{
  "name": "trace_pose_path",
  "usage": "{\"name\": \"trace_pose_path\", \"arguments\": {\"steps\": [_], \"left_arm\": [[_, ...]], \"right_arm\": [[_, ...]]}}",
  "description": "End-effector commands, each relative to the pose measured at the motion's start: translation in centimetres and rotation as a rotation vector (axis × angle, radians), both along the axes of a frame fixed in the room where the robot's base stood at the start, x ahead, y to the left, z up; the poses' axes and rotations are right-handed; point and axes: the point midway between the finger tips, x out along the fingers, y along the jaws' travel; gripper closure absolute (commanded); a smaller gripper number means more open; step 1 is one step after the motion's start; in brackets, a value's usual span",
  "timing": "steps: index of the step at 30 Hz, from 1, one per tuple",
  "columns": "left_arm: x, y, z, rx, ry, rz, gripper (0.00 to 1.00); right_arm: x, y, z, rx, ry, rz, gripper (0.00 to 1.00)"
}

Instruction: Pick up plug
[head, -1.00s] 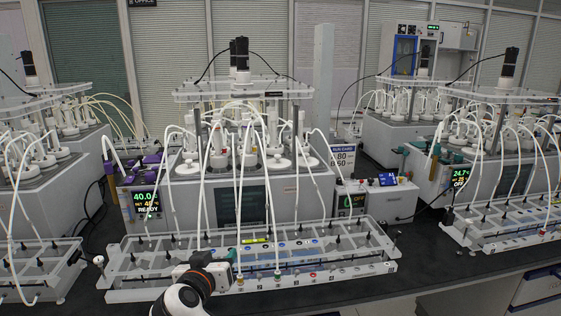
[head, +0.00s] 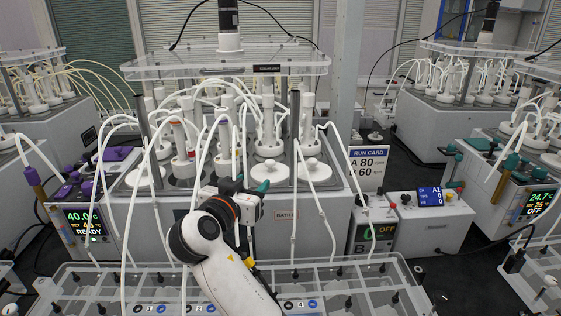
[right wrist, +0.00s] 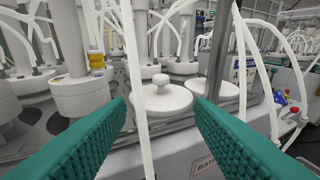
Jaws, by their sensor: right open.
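White round plugs with knobs sit on top of the grey bath. One plug (head: 270,172) is right of my right gripper (head: 252,183) in the head view, and another plug (head: 314,171) is farther right. In the right wrist view, the nearer plug (right wrist: 160,98) appears between the teal fingers of my right gripper (right wrist: 159,104), ahead of them. The second plug (right wrist: 219,89) is partly hidden behind a metal post. My right gripper is open, with nothing held. My left gripper is out of view.
A white tube (right wrist: 136,80) runs down between the fingers in the wrist view. A grey post (right wrist: 218,50) stands right of the nearer plug. A tube rack (head: 340,285) lies in front of the bath. A clear upper shelf (head: 228,65) is overhead.

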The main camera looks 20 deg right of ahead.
Motion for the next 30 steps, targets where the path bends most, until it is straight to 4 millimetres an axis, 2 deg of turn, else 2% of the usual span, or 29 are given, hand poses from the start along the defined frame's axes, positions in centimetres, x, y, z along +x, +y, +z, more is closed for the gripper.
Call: {"name": "trace_pose_path", "arguments": {"steps": [6,9,17,22,30], "left_arm": [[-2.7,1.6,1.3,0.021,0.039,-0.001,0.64],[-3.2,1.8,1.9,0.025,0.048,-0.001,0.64],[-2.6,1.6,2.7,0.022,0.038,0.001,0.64],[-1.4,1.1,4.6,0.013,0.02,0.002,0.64],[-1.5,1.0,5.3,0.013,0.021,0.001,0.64]], "right_arm": [[2.3,-2.0,-0.1,-0.006,0.003,-0.004,0.52],[3.6,-3.1,-0.4,-0.006,0.002,-0.004,0.52],[5.5,-4.4,-0.9,-0.002,0.002,-0.001,0.52],[7.2,-6.1,-0.6,-0.006,0.003,-0.003,0.52],[9.2,-7.5,-1.6,-0.002,0.002,0.0,0.52]]}}
